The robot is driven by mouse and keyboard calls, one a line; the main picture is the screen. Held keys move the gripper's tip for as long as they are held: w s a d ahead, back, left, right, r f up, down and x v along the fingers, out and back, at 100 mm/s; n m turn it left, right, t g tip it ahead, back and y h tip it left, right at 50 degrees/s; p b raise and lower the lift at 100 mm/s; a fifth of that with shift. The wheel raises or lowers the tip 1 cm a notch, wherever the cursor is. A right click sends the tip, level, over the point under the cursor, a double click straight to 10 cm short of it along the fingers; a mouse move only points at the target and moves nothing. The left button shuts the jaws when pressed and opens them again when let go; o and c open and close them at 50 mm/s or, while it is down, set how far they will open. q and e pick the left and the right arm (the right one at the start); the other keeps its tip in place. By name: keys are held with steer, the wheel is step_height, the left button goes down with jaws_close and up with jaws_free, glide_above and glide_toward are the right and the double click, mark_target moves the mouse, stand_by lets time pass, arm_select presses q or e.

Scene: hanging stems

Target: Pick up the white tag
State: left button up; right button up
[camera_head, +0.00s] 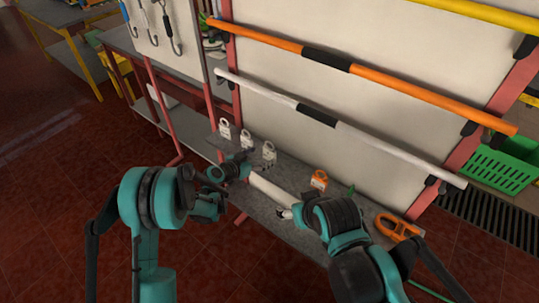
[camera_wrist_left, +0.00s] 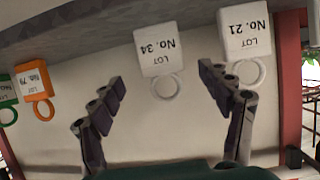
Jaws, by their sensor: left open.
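Several white tags with rings stand in a row on the grey shelf (camera_head: 290,180) in the head view. In the left wrist view, which is upside down, a white tag marked No. 34 (camera_wrist_left: 160,50) is near the middle and a white tag marked No. 21 (camera_wrist_left: 245,35) is to its right. My left gripper (camera_wrist_left: 162,78) is open, its fingers spread either side of the No. 34 tag's ring, with nothing held. In the head view my left gripper (camera_head: 240,162) is just in front of the white tags. My right gripper (camera_head: 286,212) is at the shelf's front; its jaws are unclear.
An orange tag (camera_head: 318,180) and a green tag (camera_head: 350,190) stand farther right on the shelf. A large orange handle-like object (camera_head: 398,228) lies at the right end. White and orange bars (camera_head: 400,148) run across the panel above. A green basket (camera_head: 505,165) is at right.

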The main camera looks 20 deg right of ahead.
mark_target(268, 153)
arm_select(q)
steer(key=b+x, duration=0.2)
steer(key=x, duration=0.4)
steer(key=shift+w+f, duration=0.1)
steer(key=shift+f, duration=0.15)
steer(key=shift+a, duration=0.1)
steer(key=c, duration=1)
